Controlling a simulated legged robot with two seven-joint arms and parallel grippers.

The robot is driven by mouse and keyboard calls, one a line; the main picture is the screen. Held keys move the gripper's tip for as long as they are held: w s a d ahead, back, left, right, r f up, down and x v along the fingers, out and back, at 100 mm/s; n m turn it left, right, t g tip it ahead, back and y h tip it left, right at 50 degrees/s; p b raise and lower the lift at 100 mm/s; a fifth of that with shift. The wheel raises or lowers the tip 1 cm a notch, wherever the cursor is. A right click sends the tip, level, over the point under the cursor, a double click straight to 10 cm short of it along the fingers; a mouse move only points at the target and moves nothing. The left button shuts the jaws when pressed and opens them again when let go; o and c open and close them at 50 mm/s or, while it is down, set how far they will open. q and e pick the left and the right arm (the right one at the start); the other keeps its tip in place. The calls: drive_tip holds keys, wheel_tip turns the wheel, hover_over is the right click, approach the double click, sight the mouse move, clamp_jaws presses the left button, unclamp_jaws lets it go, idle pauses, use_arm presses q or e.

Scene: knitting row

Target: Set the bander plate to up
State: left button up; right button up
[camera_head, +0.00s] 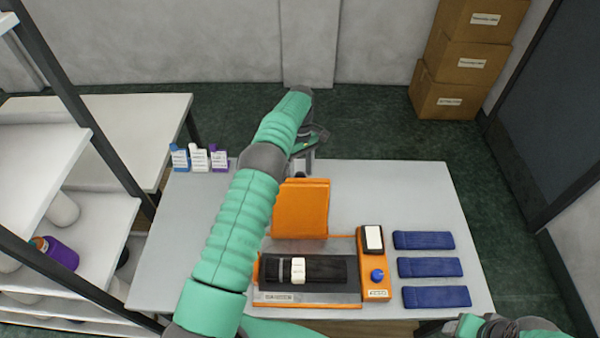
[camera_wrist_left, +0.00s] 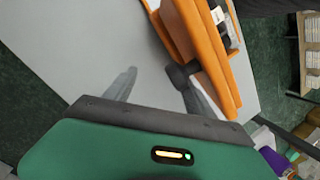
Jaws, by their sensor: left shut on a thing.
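The orange bander plate (camera_head: 300,208) stands raised, close to upright, at the back of the bander on the table. In the left wrist view the plate (camera_wrist_left: 196,38) shows from its side, with a dark knob (camera_wrist_left: 182,74) sticking out from it. My left gripper (camera_head: 304,150) is behind the plate's top edge in the head view.
The bander base (camera_head: 308,299) carries a black pad with a white band. Beside it is an orange control box (camera_head: 374,262) with a white switch and blue knob. Three blue bundles (camera_head: 430,268) lie right. Three small bottles (camera_head: 199,158) stand at the back left. A shelf rack (camera_head: 85,225) is left.

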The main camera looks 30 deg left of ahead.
use_arm(q)
drive_tip(key=shift+w, duration=0.15)
idle(0.3)
drive_tip(key=s+d+r+b, duration=0.2)
drive_tip(key=s+d+b, duration=0.2)
drive_tip(key=s, duration=0.3)
drive_tip(key=s+d+r+b, duration=0.2)
drive_tip(key=s+d+b, duration=0.2)
drive_tip(key=s, duration=0.3)
drive_tip(key=shift+d+r+b, duration=0.15)
drive_tip(key=shift+r+b, duration=0.25)
drive_tip(key=shift+b, duration=0.05)
